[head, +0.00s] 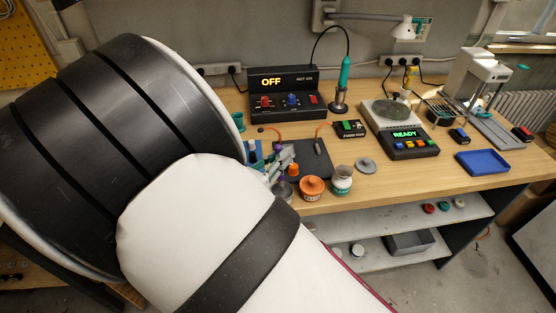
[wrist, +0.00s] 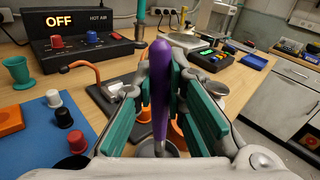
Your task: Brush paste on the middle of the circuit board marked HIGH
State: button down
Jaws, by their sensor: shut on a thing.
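My gripper (wrist: 158,85) is shut on the purple handle of an upright tool (wrist: 161,85), which looks like a brush, between its teal finger pads. Its lower end is hidden; a grey round pot (wrist: 176,150) is below it, and I cannot tell if they touch. In the head view my gripper (head: 280,160) is small beside my large arm, left of a dark plate (head: 317,160). An orange pot (head: 312,188) and a white-and-glass jar (head: 342,180) stand in front of that plate. I cannot make out a circuit board marked HIGH.
A hot air unit (head: 285,95) reading OFF stands behind. A device reading READY (head: 405,140) and a blue tray (head: 482,162) are to the right. A grey lid (head: 366,165) lies flat. A blue mat (wrist: 40,150) carries small caps and an orange block (wrist: 10,121).

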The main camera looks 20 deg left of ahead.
aim_at(279, 146)
jog(key=shift+r+p, duration=1.2)
jog(key=shift+r, duration=1.45)
